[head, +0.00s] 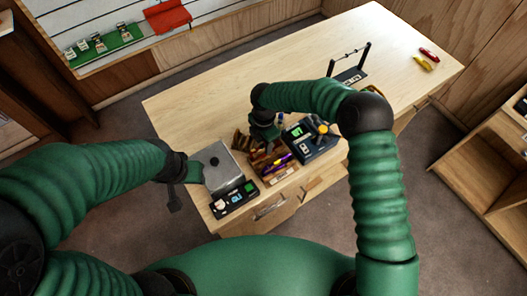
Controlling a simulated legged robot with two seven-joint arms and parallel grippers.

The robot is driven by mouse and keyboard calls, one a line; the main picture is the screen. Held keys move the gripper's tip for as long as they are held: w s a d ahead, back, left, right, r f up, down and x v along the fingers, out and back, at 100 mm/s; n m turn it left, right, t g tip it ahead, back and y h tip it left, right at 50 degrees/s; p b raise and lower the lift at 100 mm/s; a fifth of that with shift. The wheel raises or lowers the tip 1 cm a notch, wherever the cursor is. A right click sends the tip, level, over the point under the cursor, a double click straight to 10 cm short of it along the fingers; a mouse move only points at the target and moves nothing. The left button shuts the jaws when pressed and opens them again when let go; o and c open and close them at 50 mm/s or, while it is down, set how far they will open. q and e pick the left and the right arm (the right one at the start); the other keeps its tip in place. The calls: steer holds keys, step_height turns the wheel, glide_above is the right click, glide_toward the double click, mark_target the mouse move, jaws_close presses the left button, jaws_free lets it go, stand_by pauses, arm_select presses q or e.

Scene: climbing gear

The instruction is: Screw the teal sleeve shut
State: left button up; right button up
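I cannot make out a teal sleeve in the head view; it is too small or hidden. My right gripper (264,143) points down over the table (205,110), beside the brown wooden tray and left of a dark blue box (312,145) with a yellow knob. Its fingertips are too small and dark to tell open from shut. A red piece (429,54) and a yellow piece (422,64) lie at the far right.
The brown tray (284,172) holds purple and yellow items. A black panel (234,202) with coloured labels lies at the near edge. A black stand (350,76) with a crossbar stands behind. The table's far left and right are mostly clear. Shelving (490,180) stands at right.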

steer(key=shift+w+a, duration=0.15)
steer(key=shift+w, duration=0.05)
steer(key=shift+f, duration=0.1)
steer(key=shift+f+b, duration=1)
steer(key=shift+f, duration=0.3)
steer(key=shift+s+r, duration=0.1)
steer(key=shift+s, duration=0.1)
steer(key=shift+w+r+p, duration=0.15)
steer(key=shift+r+p, duration=0.75)
steer(key=shift+r, duration=0.45)
